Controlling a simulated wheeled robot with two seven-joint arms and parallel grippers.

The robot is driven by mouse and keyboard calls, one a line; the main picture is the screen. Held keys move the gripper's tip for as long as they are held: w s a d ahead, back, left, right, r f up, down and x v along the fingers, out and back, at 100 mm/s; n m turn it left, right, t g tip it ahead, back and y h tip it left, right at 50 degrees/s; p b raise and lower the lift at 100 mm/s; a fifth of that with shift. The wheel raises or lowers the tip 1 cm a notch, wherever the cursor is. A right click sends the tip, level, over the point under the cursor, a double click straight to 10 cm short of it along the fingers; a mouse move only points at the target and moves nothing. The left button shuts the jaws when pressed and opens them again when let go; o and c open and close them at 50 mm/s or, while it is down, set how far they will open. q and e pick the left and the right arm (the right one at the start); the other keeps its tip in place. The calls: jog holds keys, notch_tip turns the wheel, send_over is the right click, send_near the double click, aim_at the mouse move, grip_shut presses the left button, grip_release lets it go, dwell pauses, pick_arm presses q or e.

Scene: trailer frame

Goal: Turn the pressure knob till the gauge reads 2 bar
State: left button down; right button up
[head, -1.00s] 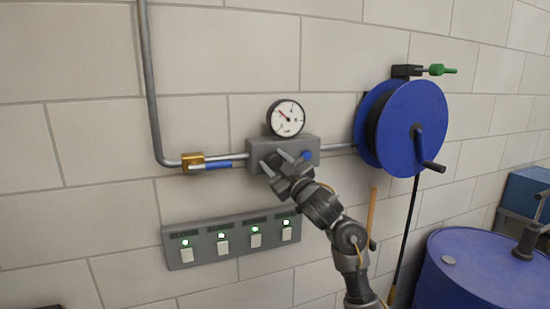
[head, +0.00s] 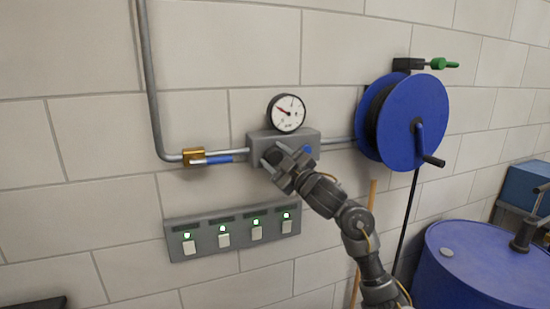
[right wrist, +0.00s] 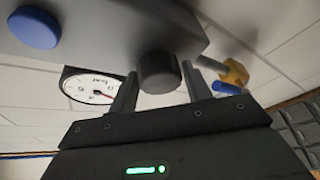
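The round white pressure gauge (head: 287,113) sits on top of a grey regulator box (head: 258,142) on the wall. Its red needle points left and slightly up; the numbers are too small to read in the head view. The black pressure knob (head: 272,155) is on the box's front, partly hidden by my right gripper (head: 277,160). In the right wrist view, the knob (right wrist: 159,72) stands between the two fingers, with narrow gaps beside it, so the gripper looks open around it. The gauge (right wrist: 92,88) also shows there. My left gripper is not in view.
A blue button (head: 308,150) is right of the knob. A brass fitting (head: 193,157) with a blue lever (head: 218,159) is on the pipe to the left. A switch panel (head: 207,243) is below. A blue hose reel (head: 418,120) and blue drum (head: 470,265) are right.

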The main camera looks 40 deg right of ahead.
jog(key=o, duration=0.3)
jog(key=shift+s, duration=0.1)
jog(key=shift+s+f, duration=0.2)
jog(key=shift+s, duration=0.15)
jog(key=b+v, duration=0.3)
jog(key=v, duration=0.6)
jog(key=shift+s, duration=0.4)
